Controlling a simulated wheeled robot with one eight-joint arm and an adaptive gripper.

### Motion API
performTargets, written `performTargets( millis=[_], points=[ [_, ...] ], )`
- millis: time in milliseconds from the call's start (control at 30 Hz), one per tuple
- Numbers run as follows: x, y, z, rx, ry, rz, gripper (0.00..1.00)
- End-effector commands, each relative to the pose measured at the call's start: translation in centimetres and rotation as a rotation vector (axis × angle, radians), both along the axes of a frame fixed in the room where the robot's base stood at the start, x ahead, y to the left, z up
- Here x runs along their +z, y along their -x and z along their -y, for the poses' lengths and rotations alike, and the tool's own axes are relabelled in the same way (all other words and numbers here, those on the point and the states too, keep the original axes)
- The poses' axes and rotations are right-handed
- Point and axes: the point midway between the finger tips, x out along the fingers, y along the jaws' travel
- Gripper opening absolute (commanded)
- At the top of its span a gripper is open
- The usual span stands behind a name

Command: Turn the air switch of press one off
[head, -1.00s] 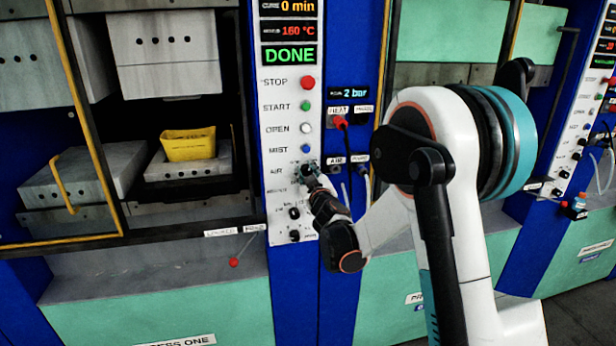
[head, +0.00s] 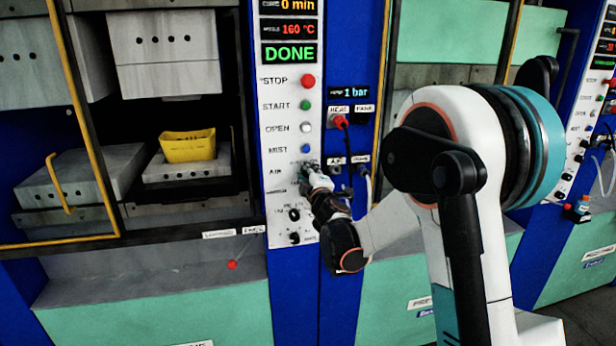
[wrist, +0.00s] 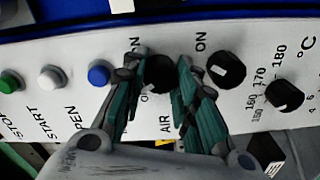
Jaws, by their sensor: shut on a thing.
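The air switch of press one is a black round knob (wrist: 158,76) on the white control panel (head: 277,190), in the row marked AIR. My gripper (wrist: 160,62) has its teal fingers on both sides of this knob and is shut on it. In the head view my gripper (head: 308,174) reaches the panel from the lower right and mostly hides the knob. The wrist view shows an ON mark beside the knob; the other mark is partly covered by a finger. The pressure display (head: 349,93) reads 1 bar.
A blue button (wrist: 99,73) and another black knob (wrist: 226,70) flank the air switch closely. Stop (head: 308,81), start (head: 306,105) and open (head: 306,127) buttons are above. A red plug (head: 340,121) with a cable sits to the right. A yellow bin (head: 187,146) stands in the open press.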

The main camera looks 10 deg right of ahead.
Motion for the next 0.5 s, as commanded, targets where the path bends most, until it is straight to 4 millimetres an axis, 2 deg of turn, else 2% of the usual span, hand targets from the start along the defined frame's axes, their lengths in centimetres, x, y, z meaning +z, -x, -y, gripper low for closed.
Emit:
performTargets(
  millis=[500],
  points=[
    [-0.05, 0.04, -0.05, 0.0, 0.067, 0.0, 0.03]
  ],
)
